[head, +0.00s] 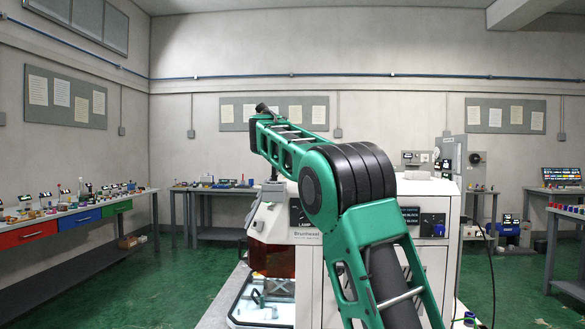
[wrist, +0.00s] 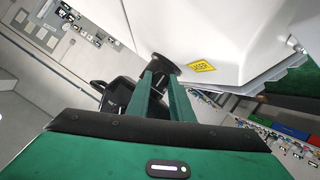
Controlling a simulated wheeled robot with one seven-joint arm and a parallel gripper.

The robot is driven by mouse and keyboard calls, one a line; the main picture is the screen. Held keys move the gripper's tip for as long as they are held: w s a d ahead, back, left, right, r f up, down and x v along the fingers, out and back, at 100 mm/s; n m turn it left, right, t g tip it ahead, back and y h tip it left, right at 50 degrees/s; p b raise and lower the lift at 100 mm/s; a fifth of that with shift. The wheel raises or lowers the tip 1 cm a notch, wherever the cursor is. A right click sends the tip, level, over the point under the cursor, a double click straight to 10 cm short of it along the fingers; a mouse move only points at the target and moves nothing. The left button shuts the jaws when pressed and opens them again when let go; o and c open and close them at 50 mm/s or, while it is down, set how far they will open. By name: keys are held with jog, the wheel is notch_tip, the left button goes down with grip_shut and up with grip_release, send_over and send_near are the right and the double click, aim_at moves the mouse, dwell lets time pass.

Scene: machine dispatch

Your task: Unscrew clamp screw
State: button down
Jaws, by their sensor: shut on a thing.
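In the wrist view my gripper (wrist: 165,82) has its two green fingers close together at a black round knob (wrist: 158,63), which I take to be the clamp screw. The fingertips meet the knob's underside, and the knob sits against the white machine housing (wrist: 200,35). A second black part (wrist: 118,95) shows just left of the fingers. The grip itself is partly hidden by the fingers. In the head view the white machine (head: 310,270) stands behind my green arm, and my gripper cannot be made out clearly there.
A yellow laser label (wrist: 201,66) is on the housing right of the knob. The machine has an amber window (head: 272,258) and a lit lower bay (head: 265,300). A long bench (head: 75,225) with coloured drawers lines the left wall. Green floor (head: 165,275) is open between them.

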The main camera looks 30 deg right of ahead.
jog(key=shift+a, duration=0.1)
jog(key=c, duration=1.6)
grip_release()
jog(key=shift+o, duration=0.2)
jog(key=v, duration=1)
jog(key=shift+s+a+r, duration=0.1)
jog(key=shift+s+a, duration=0.05)
jog(key=shift+a, duration=0.1)
jog(key=shift+d, duration=0.1)
